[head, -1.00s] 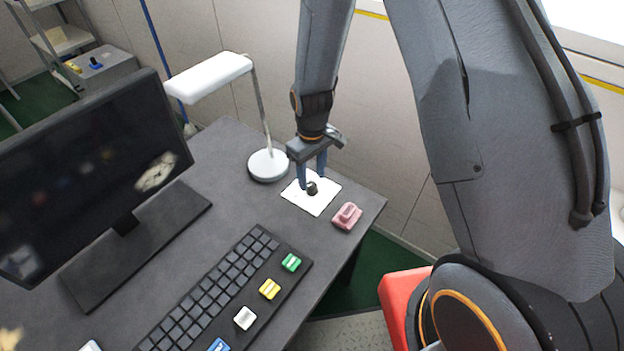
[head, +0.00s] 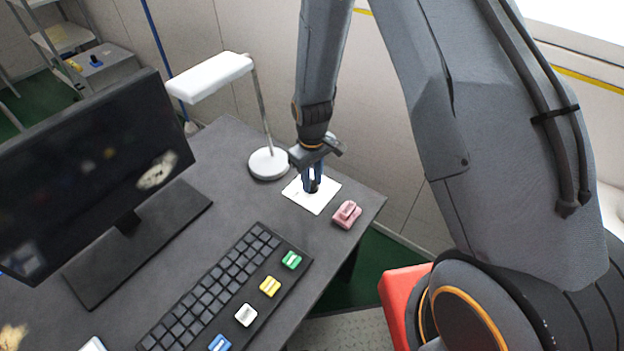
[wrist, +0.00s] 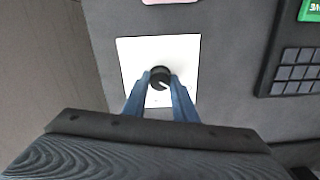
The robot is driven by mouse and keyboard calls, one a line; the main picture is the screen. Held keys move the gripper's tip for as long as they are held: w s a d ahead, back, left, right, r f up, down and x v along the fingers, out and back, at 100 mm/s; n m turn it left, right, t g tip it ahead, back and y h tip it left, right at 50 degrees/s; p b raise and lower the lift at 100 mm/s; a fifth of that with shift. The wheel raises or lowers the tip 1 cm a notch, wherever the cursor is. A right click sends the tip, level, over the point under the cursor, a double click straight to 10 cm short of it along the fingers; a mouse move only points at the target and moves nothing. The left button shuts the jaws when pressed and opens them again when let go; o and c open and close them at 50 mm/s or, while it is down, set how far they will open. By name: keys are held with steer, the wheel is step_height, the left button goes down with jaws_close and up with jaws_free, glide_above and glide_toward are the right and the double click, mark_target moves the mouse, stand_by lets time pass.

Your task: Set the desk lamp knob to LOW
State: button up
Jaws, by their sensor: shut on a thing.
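The black knob (wrist: 160,76) stands on a white square plate (wrist: 128,52) on the desk; a pale mark shows on its top in the wrist view. The plate's lettering is too small to read. My gripper (head: 312,188) points down over the plate (head: 326,204), its two blue fingers shut on the knob, one on each side. In the head view the fingers hide most of the knob. The white desk lamp (head: 212,77) stands just left of the plate, its round base (head: 268,164) on the desk.
A pink block-like object (head: 347,214) sits right of the plate, near the desk edge. A black keyboard (head: 215,290) with several coloured blocks lies in front. A monitor (head: 90,180) stands at the left. A wall runs close behind the desk.

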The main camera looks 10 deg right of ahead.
mark_target(312, 183)
steer(key=shift+m, duration=0.3)
steer(key=m, duration=0.5)
steer(key=shift+b, duration=0.35)
steer(key=m, duration=0.6)
stand_by(0.4)
steer(key=o, duration=1)
steer(key=shift+o, duration=0.2)
steer(key=shift+a+r+b, duration=0.1)
steer(key=shift+r+b, duration=1)
steer(key=shift+r, duration=2.85)
